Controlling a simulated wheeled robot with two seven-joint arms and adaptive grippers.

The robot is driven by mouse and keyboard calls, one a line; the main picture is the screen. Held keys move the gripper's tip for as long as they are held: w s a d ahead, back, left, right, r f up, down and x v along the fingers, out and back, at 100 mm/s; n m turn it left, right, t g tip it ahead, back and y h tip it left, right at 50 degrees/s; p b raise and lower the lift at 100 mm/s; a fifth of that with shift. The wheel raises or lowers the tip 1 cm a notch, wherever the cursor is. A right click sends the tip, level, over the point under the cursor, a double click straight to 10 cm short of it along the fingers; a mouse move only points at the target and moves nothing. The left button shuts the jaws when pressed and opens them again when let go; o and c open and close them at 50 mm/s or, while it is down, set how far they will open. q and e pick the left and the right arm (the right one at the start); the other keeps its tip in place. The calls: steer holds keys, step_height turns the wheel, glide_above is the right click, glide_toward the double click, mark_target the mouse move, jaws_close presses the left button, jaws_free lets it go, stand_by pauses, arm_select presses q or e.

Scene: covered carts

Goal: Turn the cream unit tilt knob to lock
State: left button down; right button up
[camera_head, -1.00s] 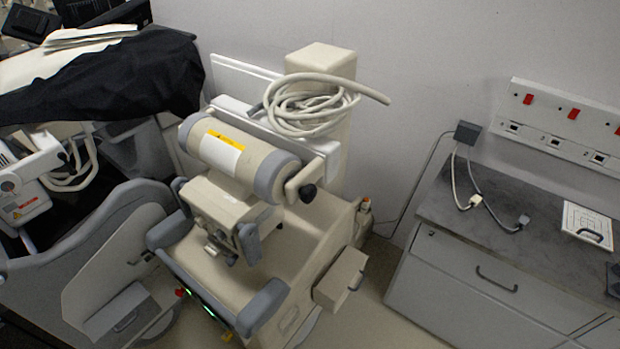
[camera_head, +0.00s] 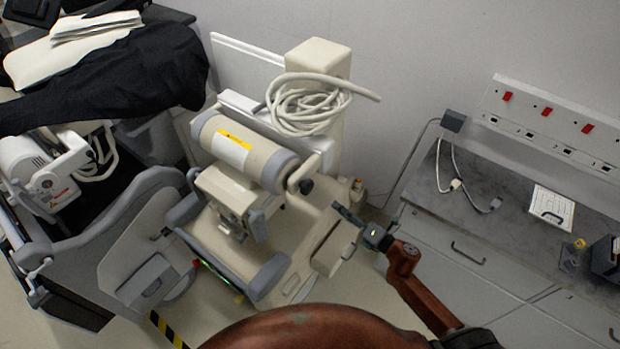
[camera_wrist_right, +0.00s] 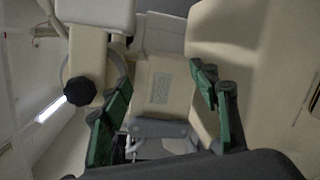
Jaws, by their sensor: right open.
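The cream unit (camera_head: 235,205) stands on its base against the wall in the head view, with a cream and grey cylinder (camera_head: 243,152) on top. In the wrist view the black knob (camera_wrist_right: 82,91) is left of the left finger. My right gripper (camera_head: 350,214) is open and empty, below and right of the knob, apart from it. In the wrist view its green fingers (camera_wrist_right: 163,80) are spread. My left gripper does not show.
A coiled cream hose (camera_head: 305,105) hangs above the cylinder. A cream box (camera_head: 335,250) juts from the unit's right side near my right gripper. A grey counter (camera_head: 500,190) with cables stands at right. A dark-covered cart (camera_head: 110,85) is at left.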

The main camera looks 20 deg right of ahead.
mark_target(310, 189)
steer(key=a+r+n+y+p, duration=0.1)
steer(key=a+r+n, duration=0.1)
steer(key=r, duration=0.2)
steer(key=a+r+n+y, duration=0.1)
steer(key=a+r+n, duration=0.1)
steer(key=a+r, duration=0.1)
steer(key=a+r+n+y+p, duration=0.1)
steer(key=a+r, duration=0.2)
steer(key=r, duration=0.2)
steer(key=shift+r+n+g+p, duration=0.15)
steer(key=shift+n+g+p, duration=0.15)
steer(key=shift+n, duration=0.1)
steer(key=p+x, duration=0.1)
steer(key=x, duration=0.2)
steer(key=shift+w+a, duration=0.15)
steer(key=shift+w, duration=0.15)
steer(key=shift+w+a, duration=0.4)
steer(key=shift+w, duration=0.05)
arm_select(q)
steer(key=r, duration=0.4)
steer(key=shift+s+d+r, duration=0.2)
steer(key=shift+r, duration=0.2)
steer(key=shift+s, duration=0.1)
arm_select(e)
steer(key=shift+c, duration=0.4)
steer(key=c, duration=1.1)
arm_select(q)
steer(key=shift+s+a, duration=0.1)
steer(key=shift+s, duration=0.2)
